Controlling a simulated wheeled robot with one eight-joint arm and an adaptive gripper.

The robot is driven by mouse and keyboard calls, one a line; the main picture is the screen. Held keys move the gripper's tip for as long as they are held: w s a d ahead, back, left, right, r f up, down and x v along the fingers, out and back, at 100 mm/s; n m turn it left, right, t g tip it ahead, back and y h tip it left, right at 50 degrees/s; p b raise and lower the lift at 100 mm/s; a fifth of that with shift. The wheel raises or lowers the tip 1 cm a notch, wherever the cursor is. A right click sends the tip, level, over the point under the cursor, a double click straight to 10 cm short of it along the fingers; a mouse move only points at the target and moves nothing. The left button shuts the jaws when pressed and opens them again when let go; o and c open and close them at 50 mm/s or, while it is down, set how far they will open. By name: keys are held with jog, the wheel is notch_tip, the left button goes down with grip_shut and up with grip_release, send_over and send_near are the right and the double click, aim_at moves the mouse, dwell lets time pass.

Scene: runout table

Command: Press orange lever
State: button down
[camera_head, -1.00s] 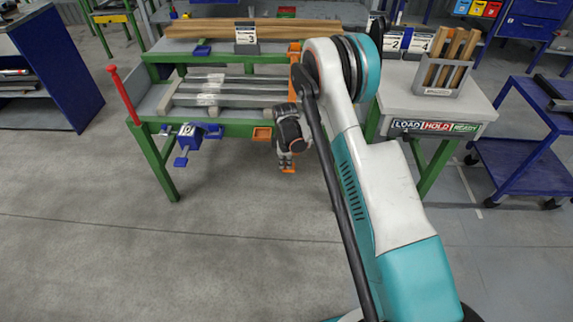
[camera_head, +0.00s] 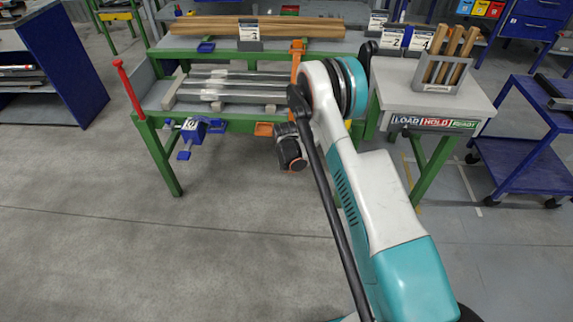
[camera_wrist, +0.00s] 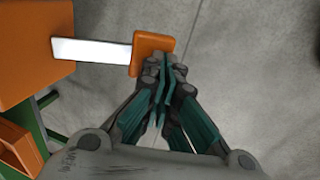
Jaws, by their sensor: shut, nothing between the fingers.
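The orange lever (camera_wrist: 153,52) shows in the wrist view as an orange end pad on a flat silver bar. The bar comes out of a larger orange housing (camera_wrist: 30,45) at the left. My gripper (camera_wrist: 166,62) is shut and empty. Its fingertips are at the right lower edge of the pad and overlap it in the picture; I cannot tell whether they touch. In the head view my dark wrist is in front of the green table, below the orange upright (camera_head: 297,60). The fingertips and the lever pad are hidden there.
A blue vise (camera_head: 196,130) and a red-handled post (camera_head: 128,90) are farther left. Metal bars (camera_head: 225,95) lie on the table. A side stand (camera_head: 425,100) is at right. The floor in front is clear.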

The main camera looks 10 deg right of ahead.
jog(key=shift+f, duration=0.35)
dwell(0.3)
jog(key=shift+r, duration=0.2)
jog(key=s+a+r+p, duration=0.2)
jog(key=s+r+p, duration=0.2)
jog(key=s+r, duration=0.3)
jog(key=w+v, duration=0.1)
jog(key=v, duration=0.3)
jog(key=shift+r+p, duration=0.35)
